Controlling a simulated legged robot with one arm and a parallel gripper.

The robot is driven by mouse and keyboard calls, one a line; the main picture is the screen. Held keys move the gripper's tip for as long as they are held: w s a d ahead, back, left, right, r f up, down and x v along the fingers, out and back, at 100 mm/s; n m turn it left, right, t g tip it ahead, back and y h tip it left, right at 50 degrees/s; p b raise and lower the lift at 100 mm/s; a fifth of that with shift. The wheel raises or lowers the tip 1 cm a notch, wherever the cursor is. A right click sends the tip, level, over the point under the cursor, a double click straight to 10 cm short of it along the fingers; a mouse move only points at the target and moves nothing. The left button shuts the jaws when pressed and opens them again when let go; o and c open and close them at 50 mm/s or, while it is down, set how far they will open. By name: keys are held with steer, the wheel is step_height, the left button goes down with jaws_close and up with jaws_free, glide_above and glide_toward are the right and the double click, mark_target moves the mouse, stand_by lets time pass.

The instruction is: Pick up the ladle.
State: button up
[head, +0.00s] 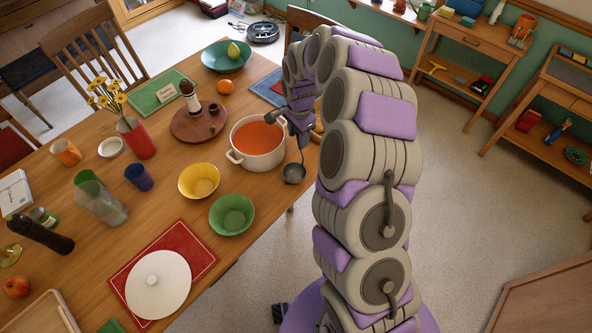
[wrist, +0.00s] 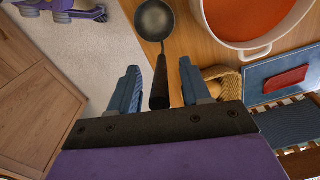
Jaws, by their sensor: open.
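The ladle (head: 293,173) has a round grey bowl and a dark handle. In the head view its bowl shows at the table's edge, just right of the white pot (head: 240,157) of orange soup. In the wrist view the ladle (wrist: 154,20) points away from me, with its black handle running back between my fingers. My gripper (wrist: 158,75) is open, with one blue-grey finger on each side of the handle and visible gaps to both. In the head view my gripper (head: 296,125) is partly hidden by my arm beside the pot.
A yellow bowl (head: 198,181) and a green bowl (head: 232,214) stand nearer on the wooden table. Open floor (head: 465,190) lies to the right.

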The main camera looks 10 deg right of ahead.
steer(key=shift+a, duration=0.35)
steer(key=shift+a+r, duration=0.1)
steer(key=shift+c, duration=0.5)
steer(key=shift+d, duration=0.4)
steer(key=c, duration=0.8)
jaws_close()
